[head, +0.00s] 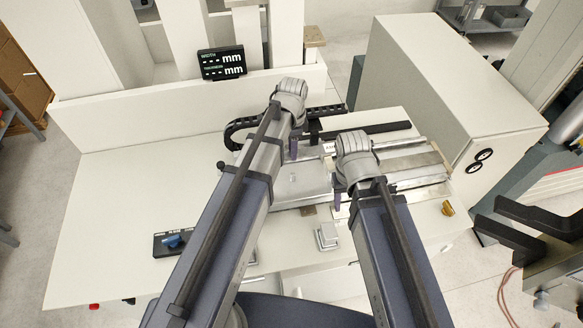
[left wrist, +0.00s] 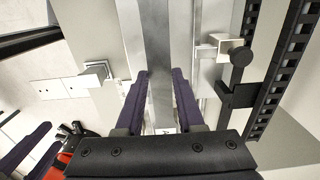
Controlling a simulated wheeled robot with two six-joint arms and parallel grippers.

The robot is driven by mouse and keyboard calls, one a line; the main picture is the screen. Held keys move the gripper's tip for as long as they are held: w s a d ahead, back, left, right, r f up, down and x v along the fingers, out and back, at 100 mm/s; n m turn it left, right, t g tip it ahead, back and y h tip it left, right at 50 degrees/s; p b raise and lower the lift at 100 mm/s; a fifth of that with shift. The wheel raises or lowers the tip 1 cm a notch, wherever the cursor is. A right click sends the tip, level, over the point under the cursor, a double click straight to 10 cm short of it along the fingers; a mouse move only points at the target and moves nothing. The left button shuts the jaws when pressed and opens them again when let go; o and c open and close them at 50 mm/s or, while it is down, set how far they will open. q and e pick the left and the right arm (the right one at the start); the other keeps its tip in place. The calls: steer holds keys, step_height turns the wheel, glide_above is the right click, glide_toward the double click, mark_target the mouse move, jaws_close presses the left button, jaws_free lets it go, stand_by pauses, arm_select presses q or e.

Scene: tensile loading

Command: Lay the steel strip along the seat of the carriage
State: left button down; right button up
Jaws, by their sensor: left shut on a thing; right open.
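The steel strip (left wrist: 158,60) is a long flat grey bar running up the middle of the left wrist view. My left gripper (left wrist: 160,82) is shut on it, one dark finger along each side; the gripper also shows in the head view (head: 293,150). The pale metal carriage (head: 300,182) lies under and beside my grippers in the head view. Its seat is mostly hidden by my arms, and I cannot tell whether the strip touches it. My right gripper (head: 338,196) is over the carriage's near side, open, its fingertips small in the head view.
A black cable chain (head: 240,128) runs behind the carriage. A display (head: 222,63) stands at the back. A small metal block (head: 326,236) and a black panel with a blue knob (head: 174,242) lie nearer. A large white cabinet (head: 450,90) stands right. The table's left is clear.

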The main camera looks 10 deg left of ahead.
arm_select(q)
steer(key=b, duration=0.6)
glide_above(292, 174)
steer(key=shift+w+f, duration=0.15)
steer(key=shift+f, duration=2.95)
step_height(292, 174, down, 4)
steer(key=b, duration=0.3)
steer(key=shift+r+b, duration=0.15)
steer(key=shift+b, duration=0.15)
steer(key=shift+f, duration=0.2)
steer(key=c, duration=0.5)
jaws_free()
steer(key=shift+r, duration=0.1)
